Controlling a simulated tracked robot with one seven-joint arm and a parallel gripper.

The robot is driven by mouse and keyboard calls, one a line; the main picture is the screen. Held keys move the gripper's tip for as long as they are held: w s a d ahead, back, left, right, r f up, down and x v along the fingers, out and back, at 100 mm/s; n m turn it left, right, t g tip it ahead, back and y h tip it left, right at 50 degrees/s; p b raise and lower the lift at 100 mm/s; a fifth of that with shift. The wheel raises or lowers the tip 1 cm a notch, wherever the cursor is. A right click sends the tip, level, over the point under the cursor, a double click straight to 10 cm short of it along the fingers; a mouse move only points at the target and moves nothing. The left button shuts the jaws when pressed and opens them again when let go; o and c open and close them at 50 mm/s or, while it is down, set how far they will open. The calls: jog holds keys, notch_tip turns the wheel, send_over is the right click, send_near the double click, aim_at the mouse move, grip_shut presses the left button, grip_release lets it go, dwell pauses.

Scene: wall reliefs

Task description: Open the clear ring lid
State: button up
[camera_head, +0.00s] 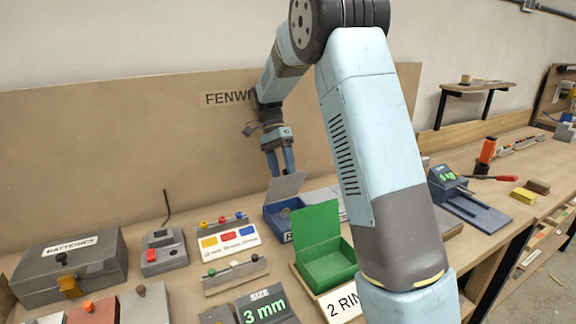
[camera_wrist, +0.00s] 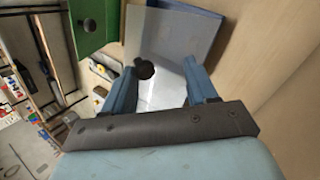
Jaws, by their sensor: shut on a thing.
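The clear ring lid (camera_head: 287,185) is a greyish see-through panel, standing tilted up over a blue box (camera_head: 272,222) at the middle of the bench. In the wrist view the lid (camera_wrist: 170,38) fills the space ahead of my fingers, with a round black knob (camera_wrist: 145,69) between them, nearer the left finger. My gripper (camera_head: 278,165) points down just above the lid and is shut on it; the exact contact is hard to see. The wrist view also shows my gripper (camera_wrist: 158,70) with its two blue fingers spaced apart.
A green box (camera_head: 328,268) with its lid raised stands in front of the blue one. Coloured-button panels (camera_head: 229,240) and a grey batteries box (camera_head: 70,268) lie to the left. A blue-grey device (camera_head: 470,205) is at right. A tall board (camera_head: 150,150) stands behind.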

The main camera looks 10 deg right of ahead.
jog(key=shift+d, duration=0.1)
dwell(0.3)
jog(key=s+d+r, duration=0.1)
jog(key=s+r, duration=1.2)
jog(key=s, duration=0.1)
jog(key=shift+d, duration=0.15)
dwell(0.4)
